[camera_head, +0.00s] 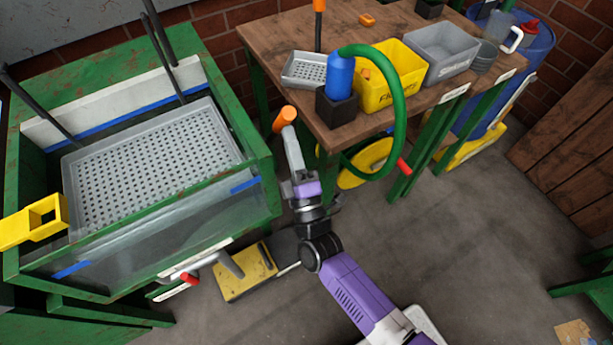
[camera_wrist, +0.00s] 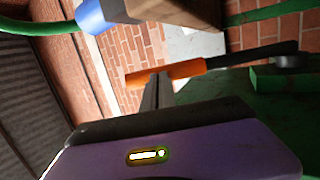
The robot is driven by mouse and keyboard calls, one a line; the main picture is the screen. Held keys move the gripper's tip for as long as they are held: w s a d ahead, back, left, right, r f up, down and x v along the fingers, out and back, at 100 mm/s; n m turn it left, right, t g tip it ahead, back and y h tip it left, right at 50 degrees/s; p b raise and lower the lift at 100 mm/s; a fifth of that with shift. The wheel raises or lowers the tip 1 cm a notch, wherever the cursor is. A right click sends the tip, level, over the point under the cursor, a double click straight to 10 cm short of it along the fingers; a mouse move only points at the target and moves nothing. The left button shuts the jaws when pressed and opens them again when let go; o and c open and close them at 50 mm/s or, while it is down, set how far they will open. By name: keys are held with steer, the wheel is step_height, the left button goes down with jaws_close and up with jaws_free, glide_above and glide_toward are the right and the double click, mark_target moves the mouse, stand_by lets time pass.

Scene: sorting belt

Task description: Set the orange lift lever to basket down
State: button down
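The orange grip of the lift lever (camera_head: 284,119) shows just beyond the right edge of the green tub frame. In the wrist view the orange grip (camera_wrist: 185,70) lies across the picture, with its black rod running right to a pivot by a green surface. My gripper (camera_head: 290,134) reaches up to the grip. In the wrist view my fingers (camera_wrist: 157,78) look closed together, with their tips at the grip's near side. They seem to touch it rather than enclose it. The perforated grey basket (camera_head: 150,150) sits in the tub. The rod is mostly hidden in the head view.
Another orange-topped black rod (camera_head: 318,30) rises there. A yellow-topped pedal or box (camera_head: 245,272) is on the floor.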

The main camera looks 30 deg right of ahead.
steer(key=w+r+g+p, duration=0.1)
steer(key=p, duration=0.3)
steer(key=shift+w+r+n+y, duration=0.2)
steer(key=shift+n+y, duration=0.1)
steer(key=shift+y, duration=0.1)
steer(key=shift+w+d+f+g, duration=0.1)
steer(key=shift+f+g, duration=0.05)
steer(key=shift+g, duration=0.25)
steer(key=shift+f, duration=0.1)
